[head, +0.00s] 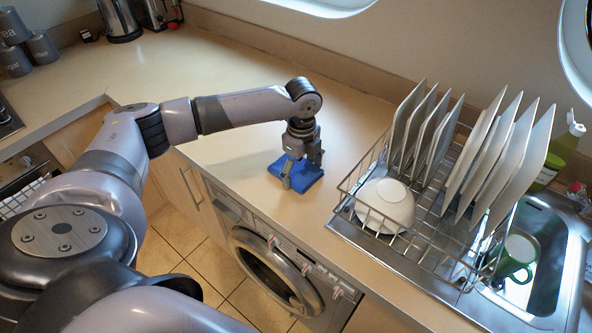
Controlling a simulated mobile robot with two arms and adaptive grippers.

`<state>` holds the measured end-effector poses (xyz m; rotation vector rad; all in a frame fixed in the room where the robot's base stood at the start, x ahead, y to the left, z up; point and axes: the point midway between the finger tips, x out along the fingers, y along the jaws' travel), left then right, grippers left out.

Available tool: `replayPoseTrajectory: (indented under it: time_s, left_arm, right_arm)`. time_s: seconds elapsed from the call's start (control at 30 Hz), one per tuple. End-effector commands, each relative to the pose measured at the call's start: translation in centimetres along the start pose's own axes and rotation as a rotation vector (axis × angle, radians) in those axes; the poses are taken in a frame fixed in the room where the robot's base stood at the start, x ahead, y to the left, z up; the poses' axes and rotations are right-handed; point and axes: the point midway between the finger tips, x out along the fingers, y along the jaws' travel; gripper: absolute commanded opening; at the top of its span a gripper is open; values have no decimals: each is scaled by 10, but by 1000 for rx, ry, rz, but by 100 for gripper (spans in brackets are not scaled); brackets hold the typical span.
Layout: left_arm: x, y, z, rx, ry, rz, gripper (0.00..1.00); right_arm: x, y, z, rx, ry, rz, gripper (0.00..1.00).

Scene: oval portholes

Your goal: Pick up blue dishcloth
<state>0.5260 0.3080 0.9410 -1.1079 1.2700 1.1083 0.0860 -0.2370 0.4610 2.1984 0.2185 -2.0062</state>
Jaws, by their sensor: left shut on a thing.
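The blue dishcloth (309,178) lies on the wooden counter, left of the dish rack, above the washing machine. My left gripper (294,177) points down over the cloth and is shut on it. The gripper hides part of the cloth, and I cannot tell whether any of it is lifted off the counter. My right gripper is not in view.
A wire dish rack (345,216) holds several upright plates (520,160) and a white bowl (386,203). Beside it is a sink with a green mug (515,256). The counter (250,60) behind my arm is clear. A washing machine (270,265) stands below.

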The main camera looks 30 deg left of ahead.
Motion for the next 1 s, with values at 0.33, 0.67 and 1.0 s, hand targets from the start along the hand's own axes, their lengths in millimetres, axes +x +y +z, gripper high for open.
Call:
replayPoseTrajectory:
  time_s: [0.33,0.67,1.0]
  left_arm:
    - [-2,0,0,0,0,-1,60]
    - [-40,-2,0,0,0,-6,60]
    - [-136,-2,0,0,1,-7,60]
  right_arm:
    - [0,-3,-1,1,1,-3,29]
    - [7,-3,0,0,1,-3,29]
    - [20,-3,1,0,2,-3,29]
